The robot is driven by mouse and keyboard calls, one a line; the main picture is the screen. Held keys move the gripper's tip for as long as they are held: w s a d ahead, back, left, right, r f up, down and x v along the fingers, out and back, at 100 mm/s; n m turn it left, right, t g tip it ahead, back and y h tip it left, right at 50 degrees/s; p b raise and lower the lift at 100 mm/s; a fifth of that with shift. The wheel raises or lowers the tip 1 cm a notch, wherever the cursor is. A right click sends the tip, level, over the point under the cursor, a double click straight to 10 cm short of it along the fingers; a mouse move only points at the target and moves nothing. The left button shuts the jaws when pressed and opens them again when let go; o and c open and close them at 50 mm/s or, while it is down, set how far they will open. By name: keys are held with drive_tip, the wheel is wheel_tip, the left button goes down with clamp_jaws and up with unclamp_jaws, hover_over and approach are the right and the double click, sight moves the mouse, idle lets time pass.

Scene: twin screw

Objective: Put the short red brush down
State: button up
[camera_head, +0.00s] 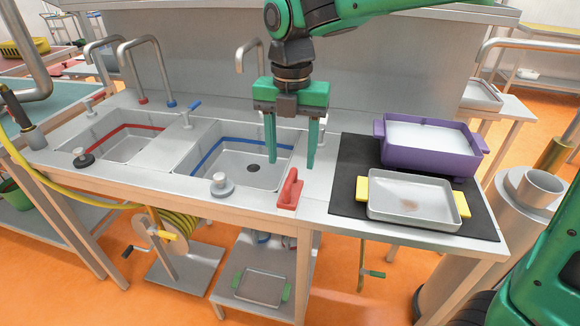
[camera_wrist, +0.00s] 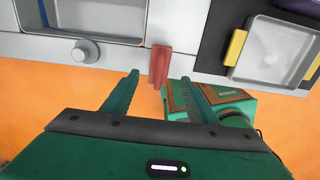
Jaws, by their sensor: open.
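The short red brush (camera_head: 290,189) rests on the metal counter near its front edge, just right of the sink with the blue band. In the wrist view the red brush (camera_wrist: 160,65) lies beyond and between my fingertips. My gripper (camera_head: 290,164) is open and empty. In the head view its two green fingers point down, with their tips just above the brush in the picture. In the wrist view my gripper (camera_wrist: 158,77) shows a clear gap between the fingers. I see no contact with the brush, but the exact height between them is hard to tell.
A black mat (camera_head: 343,190) to the right holds a purple tub (camera_head: 430,158) with white contents and a grey tray with yellow handles (camera_head: 410,214). The blue-banded sink (camera_head: 262,150) and a grey knob (camera_head: 222,186) are left of the brush. Faucets stand behind the sinks.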

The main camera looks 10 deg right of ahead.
drive_tip(key=shift+r, duration=0.4)
drive_tip(key=shift+d, duration=0.15)
drive_tip(key=s+d+f+m, duration=0.1)
drive_tip(key=s+d+m, duration=0.2)
drive_tip(key=d+m, duration=0.8)
drive_tip(key=s+d+f+m, duration=0.25)
drive_tip(key=d+m, duration=0.55)
drive_tip(key=d, duration=0.4)
drive_tip(key=s+d+f+m, duration=0.2)
drive_tip(key=s+d+m, duration=0.3)
drive_tip(key=s+m, duration=0.2)
drive_tip(key=s+d+f+m, duration=0.2)
drive_tip(key=s+d+m, duration=0.4)
drive_tip(key=m, duration=0.6)
drive_tip(key=s, duration=0.2)
drive_tip(key=shift+s+d+f, duration=0.3)
drive_tip(key=shift+f, duration=0.05)
